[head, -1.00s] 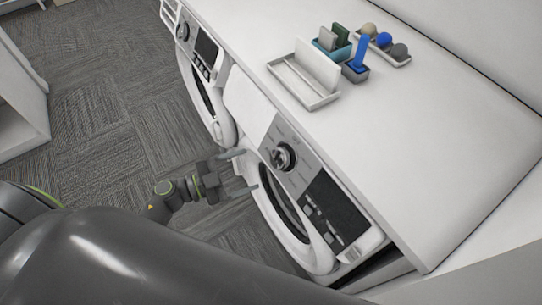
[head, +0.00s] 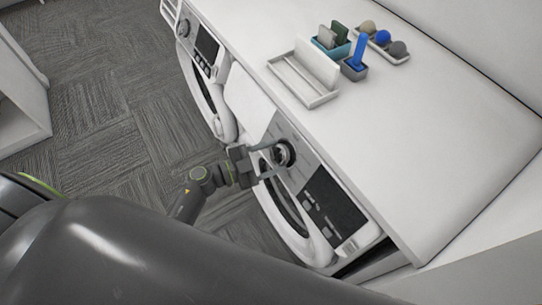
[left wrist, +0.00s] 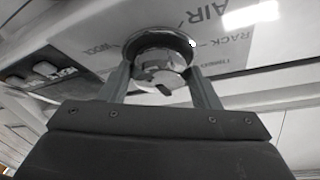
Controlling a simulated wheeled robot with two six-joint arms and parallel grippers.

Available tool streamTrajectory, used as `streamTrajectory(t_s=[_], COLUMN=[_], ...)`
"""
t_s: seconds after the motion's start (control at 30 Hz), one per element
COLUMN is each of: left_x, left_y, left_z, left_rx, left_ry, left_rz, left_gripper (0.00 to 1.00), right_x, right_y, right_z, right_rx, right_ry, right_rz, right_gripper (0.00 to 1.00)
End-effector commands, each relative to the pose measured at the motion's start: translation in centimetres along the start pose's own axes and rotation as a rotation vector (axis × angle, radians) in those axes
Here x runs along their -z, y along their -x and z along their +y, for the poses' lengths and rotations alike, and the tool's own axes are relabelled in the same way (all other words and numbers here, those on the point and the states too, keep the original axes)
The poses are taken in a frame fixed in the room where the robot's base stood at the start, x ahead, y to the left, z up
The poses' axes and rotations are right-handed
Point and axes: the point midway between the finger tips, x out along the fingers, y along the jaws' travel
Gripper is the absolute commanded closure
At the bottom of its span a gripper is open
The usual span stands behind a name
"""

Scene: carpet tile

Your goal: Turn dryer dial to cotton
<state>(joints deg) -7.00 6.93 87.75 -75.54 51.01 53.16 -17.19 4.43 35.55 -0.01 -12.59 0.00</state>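The dryer dial (head: 284,153) is a round metallic knob with a dark ring, on the front panel of the nearer machine (head: 312,172). My left gripper (head: 274,160) is open, with one finger on each side of the dial. In the left wrist view the dial (left wrist: 160,68) sits between the two fingertips, with narrow gaps beside the knob; I cannot tell if either finger touches it. Panel labels AIR, RACK and WOOL are readable around it. No cotton label is readable, and the dial's setting is unclear. My right gripper is not in view.
A second machine (head: 203,70) stands farther left. The white countertop (head: 420,150) above holds a white tray (head: 303,80), a teal box (head: 331,42), a grey holder with a blue item (head: 357,58), and a tray of balls (head: 384,40). The carpet floor (head: 100,110) is clear.

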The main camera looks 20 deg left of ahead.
Motion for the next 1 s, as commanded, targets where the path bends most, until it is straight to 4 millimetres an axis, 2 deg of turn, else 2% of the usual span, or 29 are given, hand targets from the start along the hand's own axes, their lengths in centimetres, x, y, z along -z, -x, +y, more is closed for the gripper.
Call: streamTrajectory(t_s=[0.03,0.17,0.57,1.0], left_x=[0.0,0.0,0.1,0.2], left_y=[0.0,0.0,0.1,0.0], left_z=[0.0,0.0,-0.2,-0.7], left_rx=[0.000,0.000,-0.044,-0.213], left_ry=[0.000,0.000,-0.078,-0.386], left_rz=[0.000,0.000,0.004,0.020], left_gripper=[0.51,0.67,0.67,0.67], right_x=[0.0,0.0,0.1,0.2], right_y=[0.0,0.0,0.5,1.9], right_z=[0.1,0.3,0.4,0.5], right_rx=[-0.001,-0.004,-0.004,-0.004], right_ry=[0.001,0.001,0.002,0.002], right_rz=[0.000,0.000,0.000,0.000], right_gripper=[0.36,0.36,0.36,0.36])
